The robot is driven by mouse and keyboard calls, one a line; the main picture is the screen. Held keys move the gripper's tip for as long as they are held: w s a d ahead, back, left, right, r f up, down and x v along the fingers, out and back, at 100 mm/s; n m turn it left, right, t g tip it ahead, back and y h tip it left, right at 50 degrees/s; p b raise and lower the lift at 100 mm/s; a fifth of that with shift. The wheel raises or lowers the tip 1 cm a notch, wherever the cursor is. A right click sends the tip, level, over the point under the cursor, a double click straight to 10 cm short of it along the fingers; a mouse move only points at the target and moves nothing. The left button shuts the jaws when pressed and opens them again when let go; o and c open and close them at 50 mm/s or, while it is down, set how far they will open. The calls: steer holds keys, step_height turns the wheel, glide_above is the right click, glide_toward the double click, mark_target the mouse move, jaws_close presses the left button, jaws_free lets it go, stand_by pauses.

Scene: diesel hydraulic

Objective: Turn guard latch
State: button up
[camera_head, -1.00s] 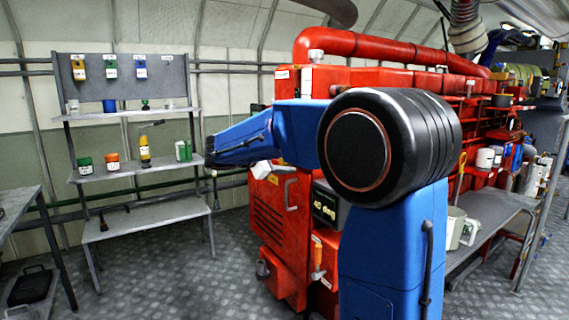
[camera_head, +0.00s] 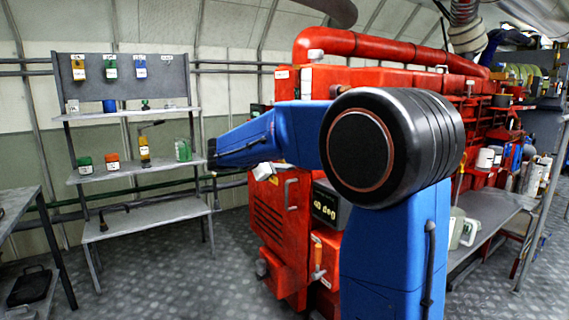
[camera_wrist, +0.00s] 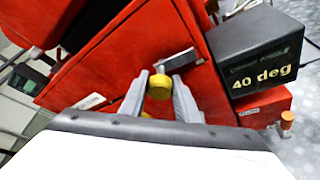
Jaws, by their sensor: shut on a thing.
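In the wrist view, a round yellow knob (camera_wrist: 160,87) sits at the side of the red engine housing (camera_wrist: 115,60); it appears to be the guard latch. My gripper (camera_wrist: 161,83) has its two grey fingers on either side of the knob and is shut on it. A small grey plate (camera_wrist: 175,58) lies just beyond the knob. A dark display box (camera_wrist: 262,62) to the right reads "40 deg". It also shows in the head view (camera_head: 325,205). In the head view, the knob and fingertips cannot be made out.
In the head view, a grey shelf rack (camera_head: 130,175) with bottles and jars stands left. An orange-handled lever (camera_head: 317,258) hangs below the display. A side bench (camera_head: 490,215) runs along the right. The patterned floor between rack and engine is clear.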

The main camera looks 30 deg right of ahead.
steer(key=m+t, duration=0.1)
steer(key=m, duration=0.2)
steer(key=shift+f+h, duration=0.1)
steer(key=shift+h, duration=0.3)
steer(key=m+t+h, duration=0.1)
steer(key=m, duration=0.2)
steer(key=shift+f+m+t, duration=0.1)
steer(key=shift+m+t, duration=0.2)
steer(key=shift+m, duration=0.1)
steer(key=m+h, duration=0.1)
steer(key=m, duration=0.1)
steer(key=m+h, duration=0.1)
steer(key=m, duration=0.1)
steer(key=shift+f+t, duration=0.1)
steer(key=shift+t, duration=0.2)
steer(key=shift+m+h, duration=0.9)
steer(key=shift+m, duration=1.6)
steer(key=o, duration=1)
steer(key=shift+o, duration=0.2)
